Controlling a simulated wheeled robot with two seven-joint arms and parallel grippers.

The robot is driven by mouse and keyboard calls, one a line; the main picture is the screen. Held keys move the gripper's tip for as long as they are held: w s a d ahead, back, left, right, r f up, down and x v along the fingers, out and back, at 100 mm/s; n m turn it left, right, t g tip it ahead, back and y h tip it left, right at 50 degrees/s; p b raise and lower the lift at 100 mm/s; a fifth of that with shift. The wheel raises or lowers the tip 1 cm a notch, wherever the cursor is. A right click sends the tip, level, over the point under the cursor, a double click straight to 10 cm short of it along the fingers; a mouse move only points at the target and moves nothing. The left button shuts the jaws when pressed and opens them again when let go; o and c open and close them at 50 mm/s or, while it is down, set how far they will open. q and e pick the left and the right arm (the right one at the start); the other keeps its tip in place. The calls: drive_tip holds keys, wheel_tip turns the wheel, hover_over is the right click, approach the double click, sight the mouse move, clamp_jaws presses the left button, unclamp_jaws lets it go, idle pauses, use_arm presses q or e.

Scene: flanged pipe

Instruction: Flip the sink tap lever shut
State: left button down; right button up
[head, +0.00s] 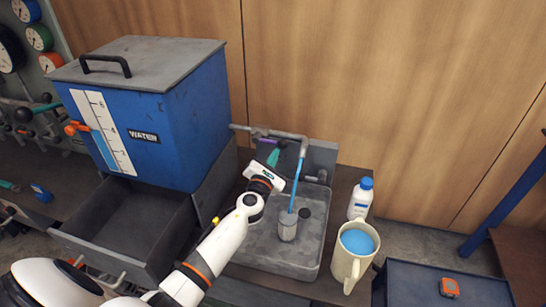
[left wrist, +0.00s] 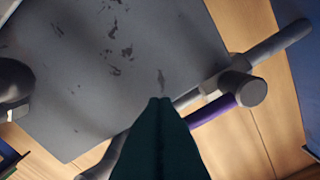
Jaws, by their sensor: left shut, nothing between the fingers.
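The sink tap (head: 292,136) is a grey pipe running from the water tank to a spout over the sink (head: 308,263). Its purple lever (head: 261,132) lies along the pipe, near the tank; it also shows in the left wrist view (left wrist: 212,110), to the right of my fingertips. A blue stream of water (head: 297,180) runs from the spout into a grey metal cup (head: 288,226) standing in the sink. My left gripper (head: 273,157) is shut and empty, its teal fingers pointing up just below the pipe and lever. In the left wrist view its fingertips (left wrist: 160,101) appear apart from the lever.
The blue water tank (head: 185,125) stands left of the tap, above an empty grey tray (head: 130,225). A cream mug (head: 342,265) of blue liquid and a white bottle (head: 360,202) stand right of the sink. A small dark round object (head: 304,213) sits beside the cup.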

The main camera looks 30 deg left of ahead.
sight(278, 143)
use_arm(q)
drive_tip(key=shift+d+r+n, duration=0.15)
drive_tip(key=shift+r+n, duration=0.3)
drive_tip(key=shift+n, duration=0.35)
wheel_tip(278, 143, up, 3)
drive_tip(key=n, duration=0.2)
drive_tip(key=n+p, duration=0.1)
drive_tip(key=n, duration=0.1)
drive_tip(key=shift+w+d+f+y+p, duration=0.1)
drive_tip(key=shift+d+f+y+p, duration=0.1)
drive_tip(key=shift+y+p, duration=0.1)
drive_tip(key=s+a+r+n+y+p, duration=0.1)
drive_tip(key=a+r+n+p, duration=0.2)
drive_tip(key=n, duration=1.1)
drive_tip(key=shift+a+r+g+y+p, duration=0.35)
drive_tip(key=shift+a+r, duration=0.35)
drive_tip(key=shift+r, duration=0.7)
drive_tip(key=shift+f, duration=0.15)
